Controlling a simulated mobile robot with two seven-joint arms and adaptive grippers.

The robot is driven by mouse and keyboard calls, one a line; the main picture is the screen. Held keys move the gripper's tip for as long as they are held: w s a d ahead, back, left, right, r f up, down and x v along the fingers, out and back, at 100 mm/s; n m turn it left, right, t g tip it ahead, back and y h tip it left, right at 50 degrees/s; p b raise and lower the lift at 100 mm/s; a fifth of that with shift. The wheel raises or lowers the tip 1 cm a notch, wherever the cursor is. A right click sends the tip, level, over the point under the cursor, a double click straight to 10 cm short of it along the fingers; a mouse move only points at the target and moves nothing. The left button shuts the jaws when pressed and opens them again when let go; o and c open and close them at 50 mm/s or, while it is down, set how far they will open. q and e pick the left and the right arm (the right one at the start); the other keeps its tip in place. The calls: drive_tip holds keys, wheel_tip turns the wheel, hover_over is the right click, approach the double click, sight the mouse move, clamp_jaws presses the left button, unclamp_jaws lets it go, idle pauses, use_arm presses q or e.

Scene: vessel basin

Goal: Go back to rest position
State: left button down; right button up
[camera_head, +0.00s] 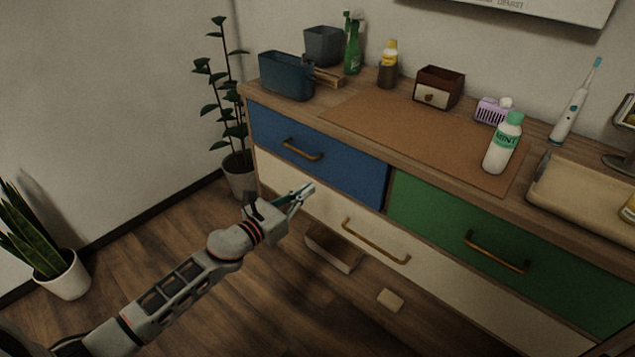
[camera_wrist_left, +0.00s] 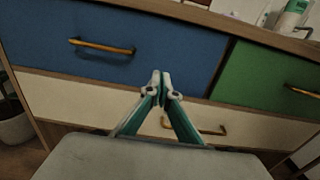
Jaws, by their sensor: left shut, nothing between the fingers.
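My left gripper (camera_head: 305,191) is shut and empty. It is in front of the cabinet, before the cream drawer (camera_head: 335,218) and below the blue drawer (camera_head: 318,160). In the left wrist view the fingertips (camera_wrist_left: 161,76) meet, with the blue drawer (camera_wrist_left: 140,45) and the cream drawer (camera_wrist_left: 90,98) behind them. I cannot tell whether the fingers touch the cabinet. My left arm reaches in from the lower left. My right gripper is not in view.
The green drawer (camera_head: 500,240) looks closed. The cabinet top holds a blue bin (camera_head: 286,76), a mint bottle (camera_head: 502,145), a toothbrush (camera_head: 572,110) and a tray (camera_head: 590,192). Potted plants (camera_head: 62,275) stand left. A small block (camera_head: 390,300) lies on the floor.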

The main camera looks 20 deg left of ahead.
use_arm(q)
drive_tip(key=s+d+f+m+g+y+p, duration=0.1)
drive_tip(key=s+f+m+g+p, duration=0.1)
drive_tip(key=s+m, duration=1)
drive_tip(key=s+d+f+m+g+y+p, duration=0.1)
drive_tip(key=s+f+m+p, duration=0.4)
drive_tip(key=s+m, duration=0.7)
drive_tip(key=s+d+f+m+g+y+p, duration=0.1)
drive_tip(key=s+f+m+g+y+p, duration=0.1)
drive_tip(key=s+m, duration=0.9)
drive_tip(key=s+f+g+p, duration=0.1)
drive_tip(key=s, duration=0.2)
drive_tip(key=shift+s+d+f+m+p, duration=0.15)
drive_tip(key=shift+d+f+m+p, duration=0.2)
drive_tip(key=shift+d+m+p, duration=0.05)
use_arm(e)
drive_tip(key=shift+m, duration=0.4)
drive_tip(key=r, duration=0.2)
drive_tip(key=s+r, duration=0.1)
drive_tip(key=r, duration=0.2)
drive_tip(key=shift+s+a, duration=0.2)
